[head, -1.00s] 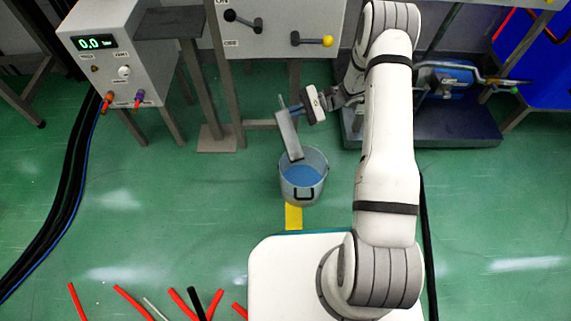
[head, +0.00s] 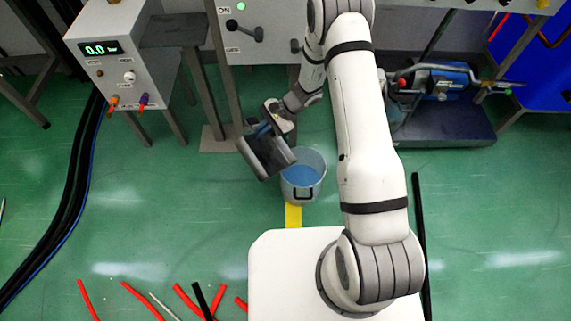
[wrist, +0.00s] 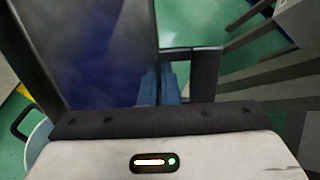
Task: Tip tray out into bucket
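My gripper (head: 264,129) is shut on the grey metal tray (head: 268,158) by its handle side and holds it above the floor. The tray is tilted, with a broad dark face toward the head camera. Its right edge is close to, and partly over, the left rim of the bucket (head: 316,160). The bucket is pale grey, stands upright on the floor and has blue inside. In the wrist view the tray (wrist: 92,55) fills the upper left, beside my blue fingers (wrist: 160,86). The bucket's rim and black handle (wrist: 22,118) show at the left. I cannot tell whether anything lies in the tray.
A generator box (head: 105,70) reading 0.0 stands at upper left, with black hoses below it. A panel with levers (head: 258,34) is behind the tray. A blue pump (head: 445,80) sits on a dark base at right. Red tube pieces (head: 190,302) lie at the front.

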